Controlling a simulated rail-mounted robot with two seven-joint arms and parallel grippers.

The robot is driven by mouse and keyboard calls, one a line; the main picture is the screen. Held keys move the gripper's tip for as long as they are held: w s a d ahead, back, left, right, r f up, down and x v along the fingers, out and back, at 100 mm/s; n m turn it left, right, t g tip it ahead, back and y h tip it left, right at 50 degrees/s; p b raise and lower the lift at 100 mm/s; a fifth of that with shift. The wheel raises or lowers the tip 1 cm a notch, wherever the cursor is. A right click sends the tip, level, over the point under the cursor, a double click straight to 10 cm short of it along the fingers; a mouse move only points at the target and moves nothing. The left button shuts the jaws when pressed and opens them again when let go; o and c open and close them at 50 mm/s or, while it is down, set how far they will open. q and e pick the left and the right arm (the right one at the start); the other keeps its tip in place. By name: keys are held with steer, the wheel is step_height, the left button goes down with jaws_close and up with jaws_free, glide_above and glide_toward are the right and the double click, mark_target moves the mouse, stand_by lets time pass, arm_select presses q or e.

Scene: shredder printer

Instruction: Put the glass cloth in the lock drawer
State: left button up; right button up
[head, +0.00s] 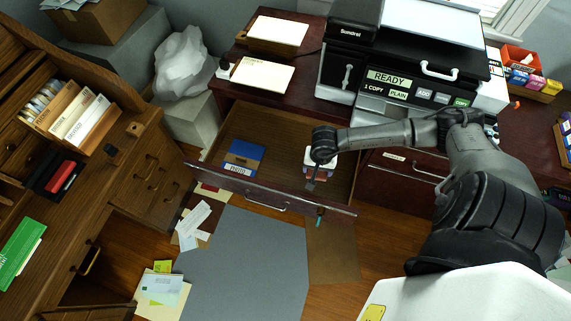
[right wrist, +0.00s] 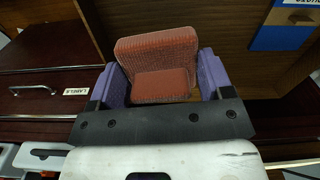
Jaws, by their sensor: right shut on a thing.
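The lock drawer (head: 282,135) is pulled open below the dark red desk, and a key with a teal tag (head: 320,216) hangs at its front. My right gripper (head: 313,172) is over the right part of the open drawer. In the right wrist view its purple fingers (right wrist: 158,85) are shut on a folded, reddish, woven-looking cloth (right wrist: 158,50), which I take as the glass cloth. Whether the cloth touches the drawer bottom I cannot tell. A blue box (head: 243,157) lies in the left part of the drawer. My left gripper is not in view.
A printer (head: 415,75) stands on the desk behind the drawer. A closed drawer with a label (head: 400,165) is to the right. A wooden desk (head: 75,180) with a letter rack stands at the left. Papers (head: 195,220) lie on the floor by a grey mat (head: 245,265).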

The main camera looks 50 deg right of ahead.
steer(key=s+d+f+m+b, duration=0.1)
steer(key=s+d+f+b, duration=0.5)
steer(key=f, duration=0.4)
steer(key=b, duration=0.3)
glide_above(304, 179)
step_height(304, 179, down, 7)
steer(key=shift+s+a, duration=0.1)
steer(key=shift+f+b, duration=0.5)
steer(key=shift+f, duration=1.55)
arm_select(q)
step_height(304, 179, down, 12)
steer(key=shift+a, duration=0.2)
arm_select(e)
steer(key=shift+f, duration=0.1)
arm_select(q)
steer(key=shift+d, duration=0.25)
arm_select(e)
steer(key=o, duration=0.9)
